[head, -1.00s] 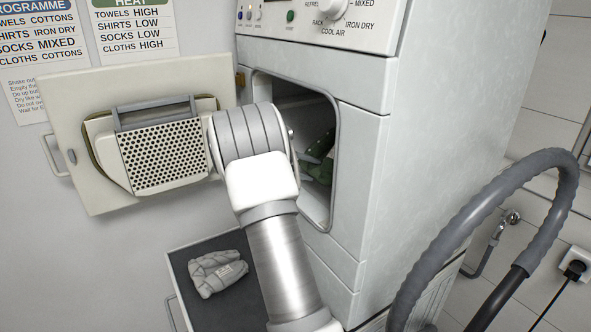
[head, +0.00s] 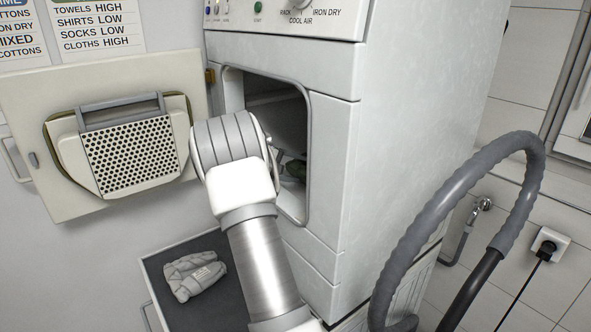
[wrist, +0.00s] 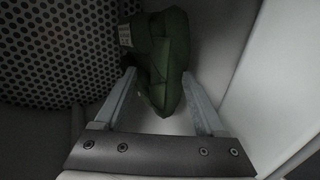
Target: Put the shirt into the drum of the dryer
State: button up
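The dryer (head: 415,110) stands open, its dark drum (head: 282,118) showing through the doorway. My arm reaches in at the doorway's left side, hiding my gripper in the head view. In the wrist view my gripper (wrist: 159,78) is open, its two fingers spread. A green folded garment (wrist: 165,55) with a pale label lies between and beyond the fingertips, against the drum's inside near the perforated wall (wrist: 55,50). A little green also shows low in the doorway (head: 294,168). A grey folded garment (head: 193,277) lies outside on a dark-topped surface. The labels are unreadable, so I cannot tell which is the shirt.
The dryer door (head: 30,95) hangs open at the left, with a perforated panel. The dark-topped surface (head: 225,300) juts out below the doorway. A thick grey hose (head: 445,205) arches at the right. The doorway rim is close around my arm.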

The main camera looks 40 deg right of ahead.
jog(key=shift+o, duration=0.8)
jog(key=b+v, duration=0.2)
jog(key=v, duration=1.5)
jog(key=s+a+f+n+t+y, duration=0.1)
jog(key=s+a+t+y, duration=0.5)
jog(key=s+a, duration=2.2)
jog(key=s+f+y, duration=0.1)
jog(key=y, duration=0.5)
jog(key=shift+s+a+f+t, duration=0.25)
jog(key=shift+s+a+t, duration=0.1)
jog(key=shift+t, duration=0.05)
jog(key=shift+d, duration=0.1)
